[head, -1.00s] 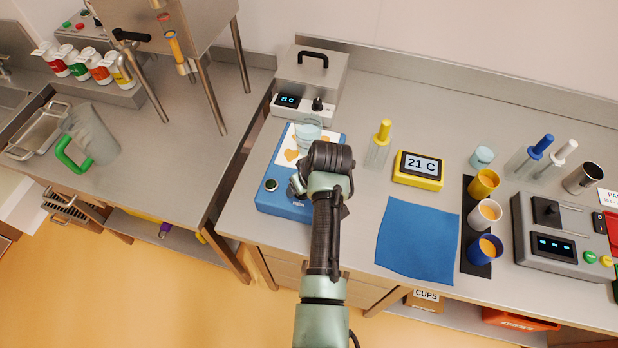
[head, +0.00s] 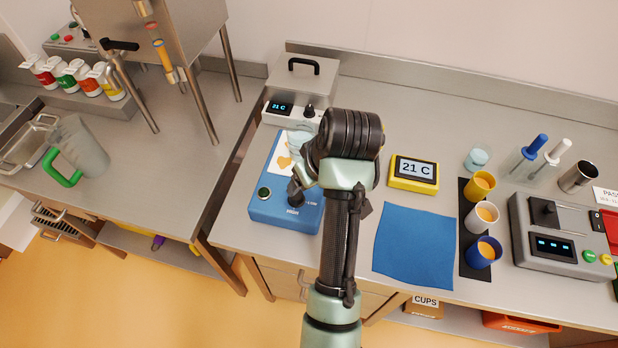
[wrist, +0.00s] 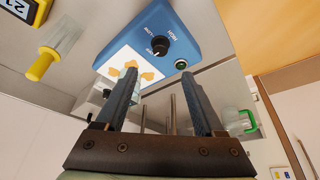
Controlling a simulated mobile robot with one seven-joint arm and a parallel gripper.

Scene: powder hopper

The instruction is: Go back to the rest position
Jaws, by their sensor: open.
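My gripper shows in the wrist view (wrist: 160,76) with its two dark fingers apart and nothing clearly held between them. In the head view my arm reaches over the near edge of the right bench, and its wrist hides most of the gripper. Past the fingers lies the blue device (head: 272,207) with a dial, a green button and a white top plate with orange shapes; it also shows in the wrist view (wrist: 195,25). A clear cup (head: 298,141) stands at the plate's far end, partly hidden by my wrist.
The yellow thermometer (head: 414,173), blue cloth (head: 414,245) and several cups on a black strip (head: 470,255) are right of my arm. A yellow-handled tool (wrist: 42,64) in a clear holder shows in the wrist view. A green-handled jug (head: 80,148) and metal hopper (head: 165,35) are left.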

